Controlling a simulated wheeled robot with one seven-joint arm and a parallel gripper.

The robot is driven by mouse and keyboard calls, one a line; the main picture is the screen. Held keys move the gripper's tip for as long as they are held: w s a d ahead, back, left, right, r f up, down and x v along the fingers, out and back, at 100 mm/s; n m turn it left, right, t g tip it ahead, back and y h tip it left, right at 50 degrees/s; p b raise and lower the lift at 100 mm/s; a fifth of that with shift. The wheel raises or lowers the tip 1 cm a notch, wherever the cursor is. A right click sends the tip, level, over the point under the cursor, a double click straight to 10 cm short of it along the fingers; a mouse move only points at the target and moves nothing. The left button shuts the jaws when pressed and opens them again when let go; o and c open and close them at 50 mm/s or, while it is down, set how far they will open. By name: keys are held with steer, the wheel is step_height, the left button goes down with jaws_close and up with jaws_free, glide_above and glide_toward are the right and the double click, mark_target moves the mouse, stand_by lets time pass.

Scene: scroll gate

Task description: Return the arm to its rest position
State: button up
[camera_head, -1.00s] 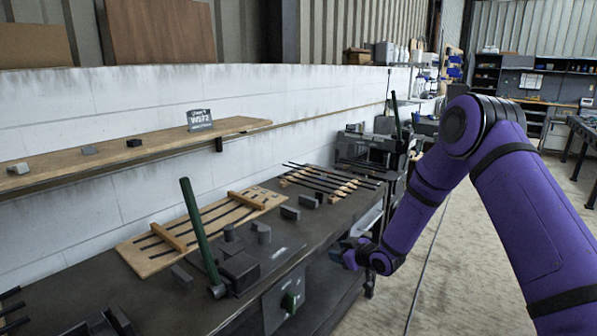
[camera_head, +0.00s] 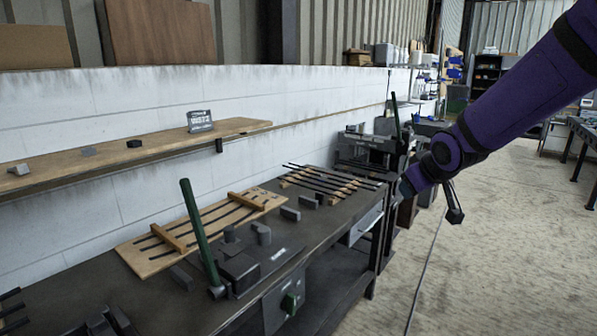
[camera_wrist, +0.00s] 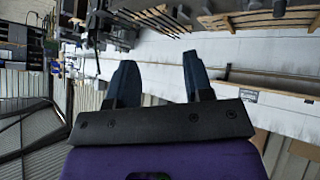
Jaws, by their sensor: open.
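My purple arm (camera_head: 520,85) reaches in from the upper right in the head view, over the aisle to the right of the workbench (camera_head: 160,303). My gripper shows clearly in the wrist view (camera_wrist: 158,80), with its two dark fingers apart and nothing between them. In the head view the wrist end is near the bench's far right corner, and the fingers are hard to make out there. The wrist view is tilted and shows the wall and shelf beyond the fingers.
The bench holds a green-handled lever (camera_head: 200,232), a slotted wooden board (camera_head: 155,250), a rack of dark rods (camera_head: 335,182) and several grey blocks. A wooden shelf (camera_head: 100,158) runs along the white wall. The concrete floor (camera_head: 500,270) at right is open, with a cable on it.

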steer(key=s+d+r+m+g, duration=0.1)
steer(key=s+r, duration=0.1)
steer(key=s, duration=0.8)
steer(key=s+d+r+m+g, duration=0.1)
steer(key=s+r+m, duration=0.1)
steer(key=s, duration=0.9)
steer(key=s+d+r+m+g, duration=0.1)
steer(key=s+r+m, duration=0.1)
steer(key=s, duration=0.9)
steer(key=shift+s+d+r+g, duration=0.2)
steer(key=shift+d+r+g, duration=0.1)
steer(key=shift+r+g, duration=0.15)
steer(key=shift+c, duration=0.5)
